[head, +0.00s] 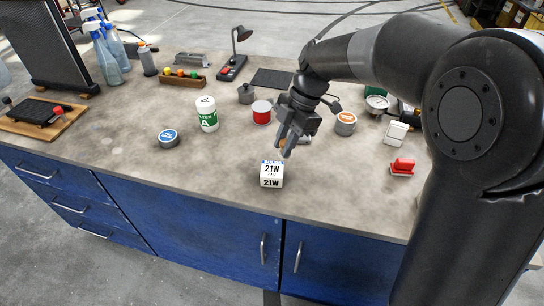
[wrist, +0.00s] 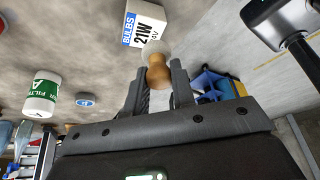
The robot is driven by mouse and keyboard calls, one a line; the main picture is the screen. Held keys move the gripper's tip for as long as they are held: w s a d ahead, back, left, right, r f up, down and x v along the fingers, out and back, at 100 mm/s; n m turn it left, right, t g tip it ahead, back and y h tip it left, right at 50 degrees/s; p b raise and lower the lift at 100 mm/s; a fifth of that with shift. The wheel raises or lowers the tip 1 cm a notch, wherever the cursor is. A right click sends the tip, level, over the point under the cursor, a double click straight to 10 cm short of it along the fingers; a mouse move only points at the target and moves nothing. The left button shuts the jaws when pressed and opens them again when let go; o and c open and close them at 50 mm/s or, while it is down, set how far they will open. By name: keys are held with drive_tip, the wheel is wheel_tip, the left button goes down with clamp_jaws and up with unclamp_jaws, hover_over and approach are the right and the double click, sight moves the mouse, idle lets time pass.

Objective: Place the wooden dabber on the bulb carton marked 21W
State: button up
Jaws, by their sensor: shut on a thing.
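The bulb carton (head: 271,174) is a small white box marked 21W, standing near the front edge of the bench. It also shows at the top of the wrist view (wrist: 146,22). My gripper (head: 287,146) is above and just behind the carton in the head view. In the wrist view my gripper (wrist: 158,92) is shut on the wooden dabber (wrist: 158,72), a brown turned handle with a pale round end. The dabber's pale end points toward the carton and overlaps its edge in the picture; I cannot tell whether they touch. The dabber is mostly hidden in the head view.
A white bottle with a green label (head: 207,114) and a blue-topped tin (head: 169,139) stand left of the carton. A red tin (head: 262,112) and an orange-topped tin (head: 345,123) stand behind. A red-handled block (head: 402,167) is at right. The bench around the carton is clear.

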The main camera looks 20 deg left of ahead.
drive_tip(key=a+f, duration=0.2)
drive_tip(key=a, duration=0.1)
drive_tip(key=shift+a+f, duration=0.1)
drive_tip(key=shift+f, duration=1.85)
drive_tip(key=o, duration=1)
drive_tip(key=shift+f, duration=0.1)
